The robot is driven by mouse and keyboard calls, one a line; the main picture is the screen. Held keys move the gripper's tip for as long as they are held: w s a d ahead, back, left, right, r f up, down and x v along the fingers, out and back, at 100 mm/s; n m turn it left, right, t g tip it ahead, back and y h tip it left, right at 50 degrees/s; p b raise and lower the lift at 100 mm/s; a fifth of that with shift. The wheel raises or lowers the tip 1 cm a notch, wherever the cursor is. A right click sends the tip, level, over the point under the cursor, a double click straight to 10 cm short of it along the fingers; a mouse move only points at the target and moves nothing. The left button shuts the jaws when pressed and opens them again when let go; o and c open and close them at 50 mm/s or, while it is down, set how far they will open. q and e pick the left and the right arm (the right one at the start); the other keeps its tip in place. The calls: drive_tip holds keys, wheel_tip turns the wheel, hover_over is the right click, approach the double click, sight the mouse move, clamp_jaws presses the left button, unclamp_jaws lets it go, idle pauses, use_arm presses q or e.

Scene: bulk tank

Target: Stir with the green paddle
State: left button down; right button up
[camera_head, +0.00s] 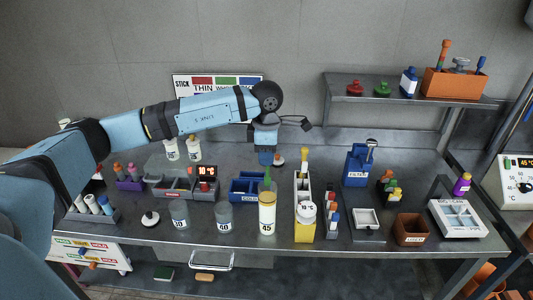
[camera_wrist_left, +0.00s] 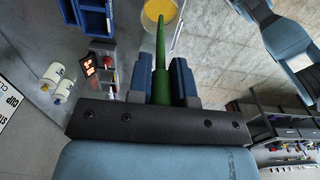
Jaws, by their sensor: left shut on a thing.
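The green paddle (camera_wrist_left: 160,45) is gripped between the blue fingers of my left gripper (camera_wrist_left: 160,80). In the wrist view its far end reaches the round yellow contents of a jar (camera_wrist_left: 150,14); how deep it goes in, I cannot tell. In the head view my left gripper (camera_head: 265,158) points down behind the jar marked 45 (camera_head: 267,222), which holds yellow stuff. A bit of the green paddle (camera_head: 267,174) shows between gripper and jar. My right gripper is not in view.
Two clear jars (camera_head: 223,217) stand left of the yellow one. A yellow-and-white holder (camera_head: 304,232) stands close on its right. A blue tray (camera_head: 243,188) and a grey rack with a red display (camera_head: 207,172) sit behind. The bench's front edge is near the jars.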

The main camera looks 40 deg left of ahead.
sight(266, 175)
use_arm(q)
drive_tip(key=shift+f+b, duration=0.7)
drive_tip(key=shift+f, duration=0.5)
drive_tip(key=shift+f+b, duration=1.9)
drive_tip(key=shift+f, duration=0.75)
